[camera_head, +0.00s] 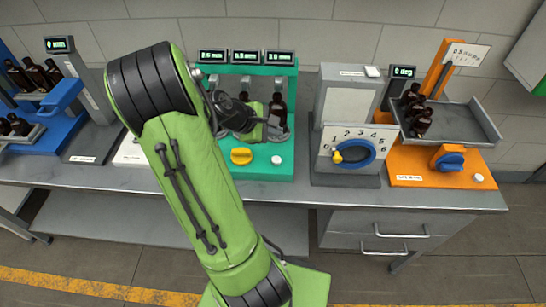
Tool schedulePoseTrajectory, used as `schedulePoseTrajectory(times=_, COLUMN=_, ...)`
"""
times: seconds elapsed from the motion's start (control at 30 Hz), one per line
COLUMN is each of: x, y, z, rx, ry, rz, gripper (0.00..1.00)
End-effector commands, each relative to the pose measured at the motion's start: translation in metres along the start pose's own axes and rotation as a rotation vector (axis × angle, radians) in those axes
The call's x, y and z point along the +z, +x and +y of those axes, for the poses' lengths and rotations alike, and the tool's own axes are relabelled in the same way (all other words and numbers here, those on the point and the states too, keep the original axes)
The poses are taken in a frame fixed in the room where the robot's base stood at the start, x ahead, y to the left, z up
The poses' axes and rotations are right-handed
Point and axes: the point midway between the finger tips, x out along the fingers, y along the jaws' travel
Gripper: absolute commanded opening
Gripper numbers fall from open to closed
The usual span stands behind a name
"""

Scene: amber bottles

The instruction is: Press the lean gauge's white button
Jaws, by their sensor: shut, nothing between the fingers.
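No readable label in the head view names the lean gauge. The green station (262,168) has three lit mm readouts (246,57), dark bottles (279,110) in its bays, a yellow knob (241,156) and a round white button (276,160) at its front right. The orange station (412,168), near a "0 deg" readout (402,72), also has a white button (479,178), right of its blue knob (450,161). My gripper (272,130) is shut and empty in front of the green station's bays, above its white button in the picture. Its fingertips are small and partly hidden.
A grey dial unit (346,105) with numbers and a white block on top stands between the stations. A tray (468,122) with dark bottles tops the orange station. Blue equipment (62,98) and more bottles stand left. My arm covers part of the bench.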

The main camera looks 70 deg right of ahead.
Motion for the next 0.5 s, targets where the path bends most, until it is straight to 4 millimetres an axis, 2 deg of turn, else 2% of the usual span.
schedulePoseTrajectory(times=0.17, x=-0.008, y=0.011, z=-0.008, rx=-0.001, ry=0.001, rz=0.001, gripper=0.00)
schedulePoseTrajectory(times=0.5, x=-0.034, y=0.046, z=-0.034, rx=-0.001, ry=0.001, rz=0.002, gripper=0.00)
